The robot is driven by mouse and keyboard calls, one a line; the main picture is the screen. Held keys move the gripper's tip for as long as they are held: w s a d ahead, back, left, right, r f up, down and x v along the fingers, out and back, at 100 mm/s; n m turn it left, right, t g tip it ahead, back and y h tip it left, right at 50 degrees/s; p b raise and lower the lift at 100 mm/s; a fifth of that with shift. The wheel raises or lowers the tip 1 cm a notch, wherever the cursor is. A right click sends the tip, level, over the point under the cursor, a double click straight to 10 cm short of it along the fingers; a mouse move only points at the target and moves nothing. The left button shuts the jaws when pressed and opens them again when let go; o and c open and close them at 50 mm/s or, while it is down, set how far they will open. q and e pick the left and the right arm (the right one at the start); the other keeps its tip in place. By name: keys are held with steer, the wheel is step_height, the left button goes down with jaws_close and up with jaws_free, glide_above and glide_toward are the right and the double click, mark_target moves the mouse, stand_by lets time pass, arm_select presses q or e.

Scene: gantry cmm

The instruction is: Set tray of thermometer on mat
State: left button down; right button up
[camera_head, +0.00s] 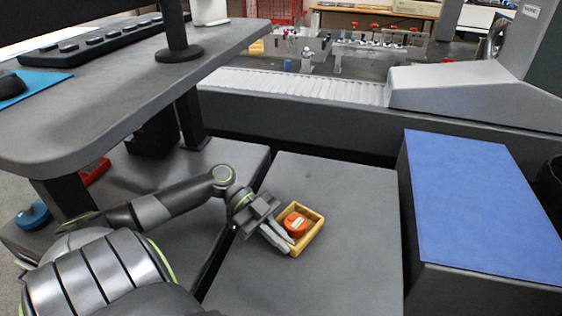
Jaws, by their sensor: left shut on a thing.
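A small yellow wooden tray (313,236) sits in the middle of the view, over the grey surface. It holds a round orange thing (296,223) with a pale face, probably the thermometer. My left gripper (284,240) is shut on the tray at its near-left side. I cannot tell whether the tray rests on the surface or hangs just above it. A large blue mat (488,200) lies flat on a dark block to the right, apart from the tray, and its top is bare. My right gripper is not in view.
A grey desk (120,110) with a keyboard and monitor stand is at the upper left. A grey machine (470,95) with a pale ribbed cover runs along the back. The grey surface (340,190) around the tray is clear. A gap separates it from the mat's block.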

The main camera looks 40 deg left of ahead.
arm_select(q)
steer(key=c, duration=1.6)
jaws_free()
steer(key=shift+r, duration=0.1)
